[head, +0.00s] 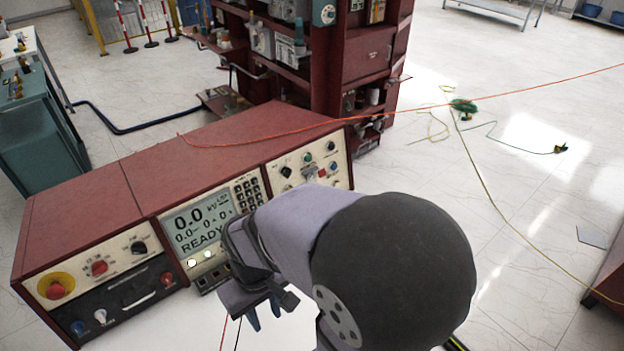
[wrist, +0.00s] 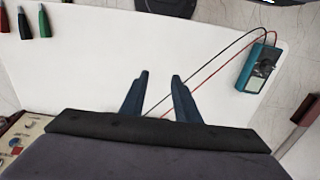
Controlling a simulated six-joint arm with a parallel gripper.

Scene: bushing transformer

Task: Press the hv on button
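The control console (head: 170,170) has a dark red top and stands left of centre in the head view. Its screen (head: 198,224) reads 0.0 and READY, with small lit round buttons (head: 192,262) below it. The right panel (head: 290,172) carries a green button (head: 307,157) and several other small controls. Labels are too small to read, so I cannot tell which is the hv on button. My gripper (head: 265,314) is in front of the console, below the screen, and my arm hides part of the front. In the wrist view the two fingers (wrist: 160,74) are apart and empty.
A white tabletop (wrist: 90,75) lies below my gripper, with a teal meter (wrist: 262,65) and its red and black leads. Coloured clips (wrist: 24,25) lie at its far left. A red shelf unit (head: 330,60) stands behind the console. An orange cable (head: 440,107) crosses the view.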

